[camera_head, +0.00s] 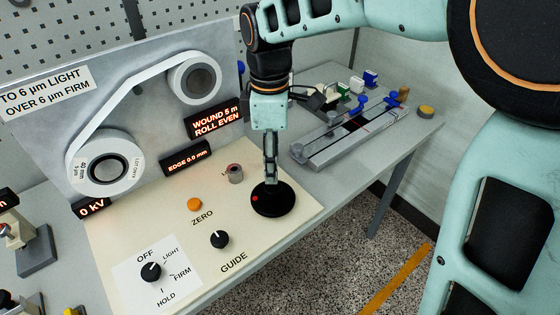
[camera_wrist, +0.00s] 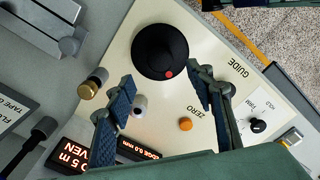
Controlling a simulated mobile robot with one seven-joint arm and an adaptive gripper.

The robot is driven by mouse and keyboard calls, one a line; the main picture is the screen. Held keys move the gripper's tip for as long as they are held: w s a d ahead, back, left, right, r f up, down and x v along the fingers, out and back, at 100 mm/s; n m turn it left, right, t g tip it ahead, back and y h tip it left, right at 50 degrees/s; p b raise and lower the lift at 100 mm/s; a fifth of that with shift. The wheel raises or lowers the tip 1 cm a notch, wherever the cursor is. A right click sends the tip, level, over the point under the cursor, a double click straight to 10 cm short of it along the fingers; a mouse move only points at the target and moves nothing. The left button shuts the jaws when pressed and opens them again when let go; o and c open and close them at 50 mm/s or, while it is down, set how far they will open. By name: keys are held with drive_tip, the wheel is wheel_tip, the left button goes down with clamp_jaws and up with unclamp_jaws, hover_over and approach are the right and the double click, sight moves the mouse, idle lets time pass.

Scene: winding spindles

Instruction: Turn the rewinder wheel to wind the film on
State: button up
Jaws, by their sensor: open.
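The rewinder wheel is a black disc (camera_head: 280,207) with a red dot near its rim, at the right end of the cream panel (camera_head: 110,232). It also shows in the wrist view (camera_wrist: 160,50), red dot toward the fingers. My gripper (camera_head: 271,182) points down above the wheel; whether it touches is unclear. In the wrist view its two fingers (camera_wrist: 163,88) are apart with nothing between them. White film runs between a lower left roll (camera_head: 75,165) and an upper right roll (camera_head: 174,72). Displays read "WOUND 5 m ROLL EVEN" (camera_head: 215,122) and "EDGE 0.0 mm" (camera_head: 187,159).
Beside the wheel are a grey peg (camera_head: 235,174), an orange ZERO button (camera_head: 195,204) and a black GUIDE knob (camera_head: 220,240). A selector knob (camera_head: 151,272) sits front left; its setting is unclear. A metal rail fixture (camera_head: 350,135) stands at the back right.

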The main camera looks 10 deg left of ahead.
sight(273, 186)
wheel_tip(273, 186, down, 8)
drive_tip(key=shift+r+b, duration=0.2)
drive_tip(key=shift+b, duration=0.1)
drive_tip(key=shift+c, duration=0.5)
drive_tip(key=c, duration=1.1)
drive_tip(key=shift+o, duration=0.2)
drive_tip(key=m, duration=0.4)
drive_tip(key=shift+m, duration=0.4)
drive_tip(key=m, duration=0.9)
drive_tip(key=shift+r+m, duration=0.1)
drive_tip(key=shift+m, duration=1.8)
